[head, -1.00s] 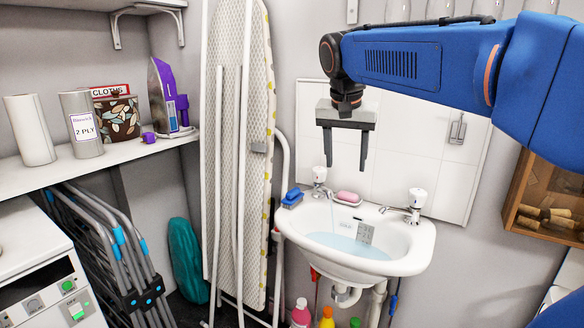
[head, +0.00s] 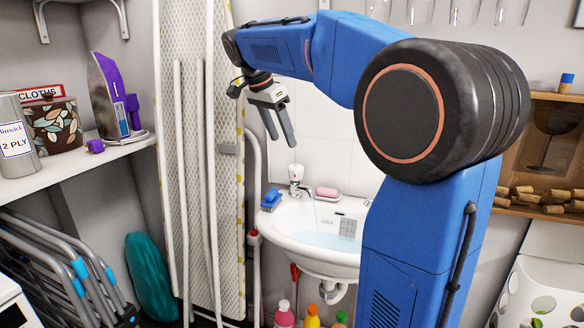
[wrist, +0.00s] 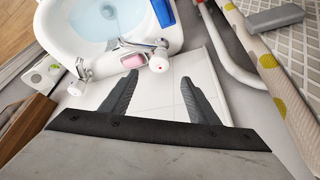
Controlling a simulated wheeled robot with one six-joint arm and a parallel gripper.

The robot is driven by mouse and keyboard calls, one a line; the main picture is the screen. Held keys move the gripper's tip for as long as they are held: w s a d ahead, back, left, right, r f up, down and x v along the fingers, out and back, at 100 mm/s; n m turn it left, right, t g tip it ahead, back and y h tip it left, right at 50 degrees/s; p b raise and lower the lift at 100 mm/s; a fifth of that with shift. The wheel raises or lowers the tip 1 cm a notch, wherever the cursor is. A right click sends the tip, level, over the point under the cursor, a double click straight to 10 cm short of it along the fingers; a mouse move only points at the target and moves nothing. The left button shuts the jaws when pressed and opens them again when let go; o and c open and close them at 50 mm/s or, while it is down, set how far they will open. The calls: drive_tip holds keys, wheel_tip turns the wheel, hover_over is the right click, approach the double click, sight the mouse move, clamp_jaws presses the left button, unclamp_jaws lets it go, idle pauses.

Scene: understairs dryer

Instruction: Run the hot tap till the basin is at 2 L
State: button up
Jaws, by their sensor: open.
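The white basin (head: 276,228) holds pale blue water (head: 318,240); it also shows in the wrist view (wrist: 62,40). A grey marked plate (head: 348,227) is on its inner wall; its figures are too small to read. The left tap (head: 296,180) has a white knob and a thin stream falling from its spout; it shows in the wrist view (wrist: 158,58).
An ironing board (head: 195,120) stands close on the left. A shelf (head: 80,165) is further left. Bottles (head: 284,315) stand below the basin.

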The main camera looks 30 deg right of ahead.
sight(294, 167)
drive_tip(key=x, duration=1.2)
drive_tip(key=shift+f, duration=0.15)
drive_tip(key=shift+c, duration=0.6)
drive_tip(key=c, duration=0.9)
